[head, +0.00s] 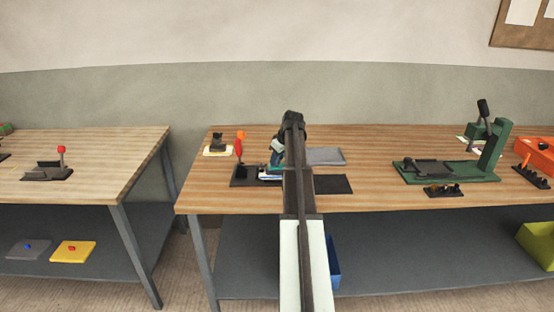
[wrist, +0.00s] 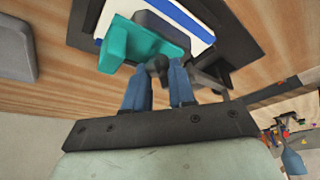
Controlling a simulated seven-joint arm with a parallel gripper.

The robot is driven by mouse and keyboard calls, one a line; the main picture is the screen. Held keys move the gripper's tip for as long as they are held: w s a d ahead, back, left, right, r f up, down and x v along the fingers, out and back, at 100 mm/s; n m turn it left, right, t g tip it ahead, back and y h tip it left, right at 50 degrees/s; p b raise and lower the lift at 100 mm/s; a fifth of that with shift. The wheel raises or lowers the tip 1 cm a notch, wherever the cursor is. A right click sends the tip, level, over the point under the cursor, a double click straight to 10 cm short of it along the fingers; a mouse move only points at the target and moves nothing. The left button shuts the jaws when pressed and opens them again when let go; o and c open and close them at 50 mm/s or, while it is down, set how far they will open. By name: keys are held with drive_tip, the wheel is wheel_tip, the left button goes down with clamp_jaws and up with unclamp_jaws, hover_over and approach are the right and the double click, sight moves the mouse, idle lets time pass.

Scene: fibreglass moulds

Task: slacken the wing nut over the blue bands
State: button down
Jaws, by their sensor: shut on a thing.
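In the wrist view my gripper (wrist: 160,78) has its two blue fingers closed on a small dark wing nut (wrist: 158,65), with a narrow gap between them. The wing nut sits at the edge of a teal clamp piece (wrist: 122,55). Beyond it lies a white block with blue bands (wrist: 180,18) on a dark base plate (wrist: 228,32). In the head view my gripper (head: 276,160) is down over this fixture, whose dark base (head: 243,182) stands on the middle bench. My arm hides much of it there, and the wing nut cannot be made out.
A red-handled lever (head: 239,147) stands up close left of my gripper. A grey plate (head: 326,156) and a black mat (head: 332,184) lie to the right. A green press (head: 490,150) stands farther right. The bench (head: 375,145) is clear between them.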

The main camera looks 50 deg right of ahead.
drive_tip(key=c, duration=0.9)
unclamp_jaws()
drive_tip(key=shift+c, duration=0.2)
drive_tip(key=v, duration=1.4)
drive_tip(key=shift+w, duration=0.1)
